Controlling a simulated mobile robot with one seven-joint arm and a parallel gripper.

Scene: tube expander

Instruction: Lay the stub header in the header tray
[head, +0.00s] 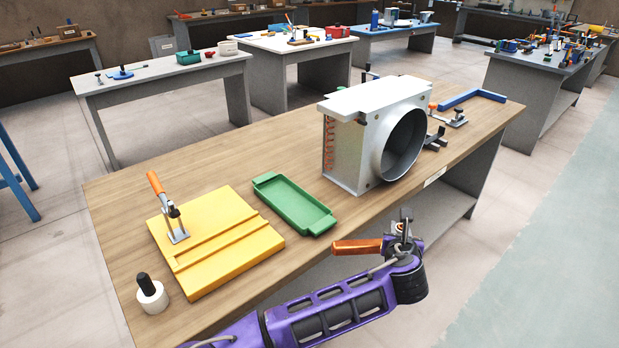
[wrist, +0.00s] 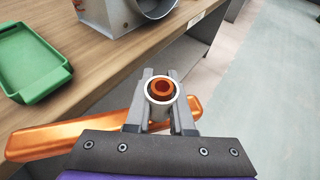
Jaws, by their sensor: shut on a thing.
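The stub header (head: 358,246) is a copper-coloured bar with a short upright stub, seen in the wrist view (wrist: 75,126) as a copper ring inside a white collar. My gripper (head: 403,228) is shut on the stub, its two fingers on either side of the collar in the wrist view (wrist: 160,92). The bar extends to the left beneath the fingers, held off the bench's front edge. The green tray (head: 273,189), likely the header tray, lies empty on the bench, left of and beyond my gripper. It also shows at upper left in the wrist view (wrist: 68,72).
A grey box with a round duct opening (head: 345,150) stands right of the tray. A yellow grooved block (head: 240,218) with an orange-handled clamp (head: 156,184) is to its left. A white bottle with a black cap (head: 153,298) stands at the near left corner. A blue angle bracket (head: 472,97) lies farther right.

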